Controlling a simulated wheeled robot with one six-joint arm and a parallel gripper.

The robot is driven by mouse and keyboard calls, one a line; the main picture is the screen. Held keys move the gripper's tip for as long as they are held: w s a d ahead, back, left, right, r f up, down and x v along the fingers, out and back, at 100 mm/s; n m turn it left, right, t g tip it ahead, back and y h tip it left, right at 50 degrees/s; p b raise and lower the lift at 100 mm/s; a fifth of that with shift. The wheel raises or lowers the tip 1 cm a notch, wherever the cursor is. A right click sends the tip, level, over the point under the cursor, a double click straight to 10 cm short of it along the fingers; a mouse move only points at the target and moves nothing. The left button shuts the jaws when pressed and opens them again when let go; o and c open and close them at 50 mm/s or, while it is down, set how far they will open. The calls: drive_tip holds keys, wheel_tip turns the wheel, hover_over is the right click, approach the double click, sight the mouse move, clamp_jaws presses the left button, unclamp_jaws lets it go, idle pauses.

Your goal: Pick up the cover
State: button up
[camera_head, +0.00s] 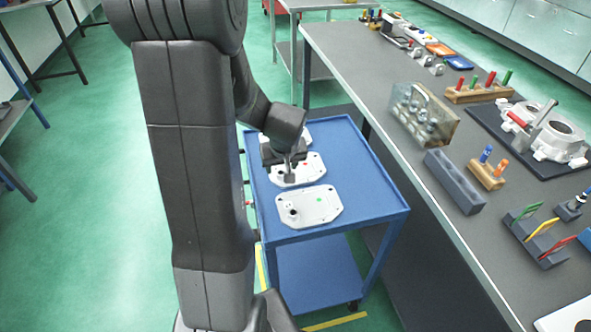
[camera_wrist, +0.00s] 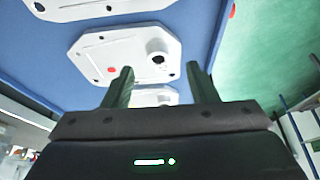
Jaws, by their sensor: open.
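Three pale metal covers lie flat in a row on the blue cart. The nearest cover (camera_head: 325,207) has a green dot. The middle cover (camera_head: 312,168) has a red dot and is partly hidden by my gripper (camera_head: 290,176), which hangs above it pointing down. The far cover (camera_head: 303,132) is mostly hidden behind my wrist. In the wrist view, the red-dot cover (camera_wrist: 128,55) shows its raised round boss with a dark hole, beyond my open, empty gripper (camera_wrist: 163,84). Another cover (camera_wrist: 90,8) is cut off at the top, and part of a third (camera_wrist: 155,97) shows between the fingers.
The blue cart (camera_head: 375,205) has bare room along its right side. A long grey workbench (camera_head: 430,225) stands close on its right, holding a clear box of parts (camera_head: 425,115), wooden tool holders, a grey block (camera_head: 455,182) and a casting (camera_head: 553,135). Green floor lies open at left.

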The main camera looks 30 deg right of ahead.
sight(281, 170)
drive_tip(key=shift+x, duration=2.5)
drive_tip(key=shift+w+d, duration=0.1)
drive_tip(key=shift+r, duration=0.1)
clamp_jaws()
